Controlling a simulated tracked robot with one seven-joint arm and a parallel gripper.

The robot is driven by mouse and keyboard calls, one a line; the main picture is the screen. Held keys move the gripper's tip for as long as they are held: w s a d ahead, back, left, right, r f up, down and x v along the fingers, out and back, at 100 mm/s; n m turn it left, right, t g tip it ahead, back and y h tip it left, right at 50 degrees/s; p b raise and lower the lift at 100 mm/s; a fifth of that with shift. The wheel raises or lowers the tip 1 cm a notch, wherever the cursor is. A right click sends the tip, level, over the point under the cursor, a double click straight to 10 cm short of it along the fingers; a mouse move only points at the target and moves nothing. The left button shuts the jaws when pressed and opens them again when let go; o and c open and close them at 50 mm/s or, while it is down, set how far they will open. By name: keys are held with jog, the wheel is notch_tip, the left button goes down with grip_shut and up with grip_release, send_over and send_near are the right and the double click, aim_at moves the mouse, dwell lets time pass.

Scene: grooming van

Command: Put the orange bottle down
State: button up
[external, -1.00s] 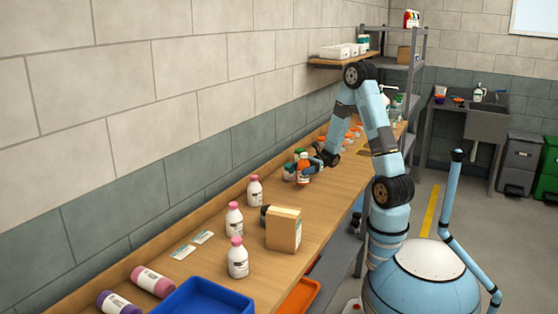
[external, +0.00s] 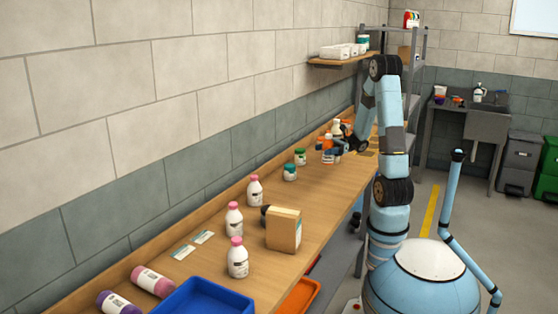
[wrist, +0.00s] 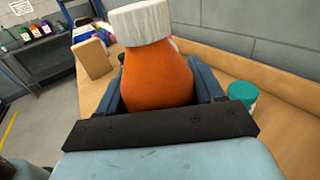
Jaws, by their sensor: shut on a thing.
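The orange bottle (wrist: 158,78) with a white cap (wrist: 141,22) fills the middle of the wrist view. My gripper (wrist: 164,88) is shut on it, with a blue finger on each side of its body. In the external view my gripper (external: 331,148) is at the far part of the wooden bench (external: 215,262), and the orange bottle (external: 326,146) shows small between its fingers. The bottle looks upright there. Whether its base touches the bench top cannot be told.
A teal-lidded jar (external: 290,173) and a green-lidded jar (external: 300,157) stand nearer along the bench. Several pink-capped white bottles (external: 237,259), a cardboard box (external: 283,230) and a blue tray (external: 205,299) are further forward.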

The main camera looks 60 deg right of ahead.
jog(key=s+d+r+m+t+h, duration=0.1)
jog(key=s+d+m+t, duration=0.1)
jog(key=s+d, duration=0.35)
jog(key=w+d+f, duration=0.1)
jog(key=w+f, duration=0.3)
jog(key=w+d+f, duration=0.2)
jog(key=w+f, duration=0.2)
jog(key=w+d+f, duration=0.2)
jog(key=w+f, duration=0.2)
jog(key=shift+w+f, duration=0.35)
jog(key=shift+w, duration=0.05)
jog(key=o, duration=1.2)
jog(key=shift+f, duration=0.1)
jog(key=shift+o, duration=0.2)
jog(key=shift+h, duration=0.3)
